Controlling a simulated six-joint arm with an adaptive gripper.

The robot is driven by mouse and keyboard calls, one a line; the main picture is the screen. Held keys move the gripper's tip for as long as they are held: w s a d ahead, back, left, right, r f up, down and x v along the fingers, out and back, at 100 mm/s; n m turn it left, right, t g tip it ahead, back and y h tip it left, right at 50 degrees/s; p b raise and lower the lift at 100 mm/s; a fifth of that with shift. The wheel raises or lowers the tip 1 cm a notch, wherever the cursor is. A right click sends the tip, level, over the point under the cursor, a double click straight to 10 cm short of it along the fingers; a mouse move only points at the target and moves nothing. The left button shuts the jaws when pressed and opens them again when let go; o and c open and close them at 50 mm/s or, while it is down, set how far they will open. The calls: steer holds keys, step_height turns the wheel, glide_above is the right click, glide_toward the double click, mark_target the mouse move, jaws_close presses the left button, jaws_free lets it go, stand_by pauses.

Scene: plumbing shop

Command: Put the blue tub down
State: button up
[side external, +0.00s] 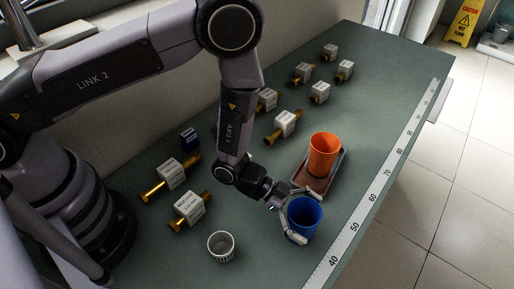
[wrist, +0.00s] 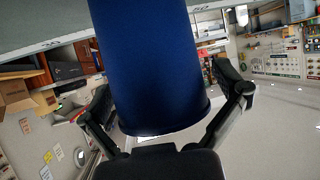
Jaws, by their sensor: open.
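The blue tub (side external: 304,217) stands upright on the green bench, near the edge with the ruler strip. In the wrist view the blue tub (wrist: 150,65) fills the middle, between the two fingers. My gripper (side external: 302,214) is around the tub, with one finger on each side of it. In the wrist view my gripper (wrist: 168,105) is open, and gaps show between the fingers and the tub's wall. The tub's underside is hidden in the side view.
An orange tub (side external: 322,155) stands on a brown tray (side external: 318,182) just behind the blue tub. A small white cup (side external: 221,246) is to the left. Several brass fittings with white labelled blocks (side external: 189,207) lie along the bench. A ruler strip (side external: 372,198) marks the right edge.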

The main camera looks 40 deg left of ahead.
steer(key=shift+r, duration=0.15)
steer(key=v, duration=1.1)
steer(key=w+a+r+n+t+y, duration=0.25)
steer(key=w+a+r+y, duration=0.25)
steer(key=w+a+r, duration=0.45)
steer(key=s+a+r+n+t+y, duration=0.2)
steer(key=a+r+n+y, duration=0.25)
steer(key=a+r, duration=0.65)
steer(key=s+a+r+n+y, duration=0.1)
steer(key=s+a+r+n, duration=0.1)
steer(key=s, duration=0.5)
steer(key=s+a+r+n+g+y, duration=0.1)
steer(key=s+a+r+n, duration=0.1)
steer(key=s+r, duration=0.3)
steer(key=s+a+r+n+g+y, duration=0.1)
steer(key=s+a+r+n, duration=0.1)
steer(key=s, duration=0.7)
steer(key=shift+a+r+n, duration=0.2)
steer(key=shift+r+n, duration=0.6)
steer(key=shift+n, duration=0.2)
